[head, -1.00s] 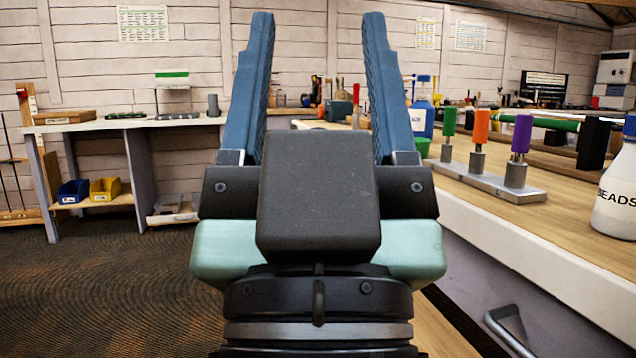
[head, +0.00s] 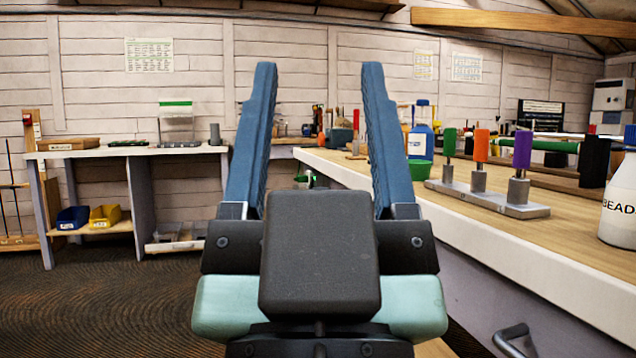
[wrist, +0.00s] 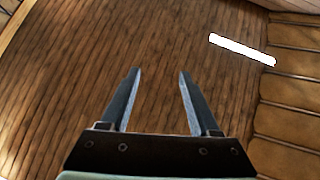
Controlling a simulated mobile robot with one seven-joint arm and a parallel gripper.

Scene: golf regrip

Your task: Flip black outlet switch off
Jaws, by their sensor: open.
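I cannot make out a black outlet switch in either view. My gripper (head: 316,75) is in the middle of the head view, its two blue fingers apart and pointing up, with nothing between them. In the wrist view my gripper (wrist: 158,75) is also open and empty. There it faces a plank ceiling with a white light bar (wrist: 242,49).
A white-topped side table (head: 95,152) stands at the left wall. Dark floor (head: 110,300) at lower left is clear.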

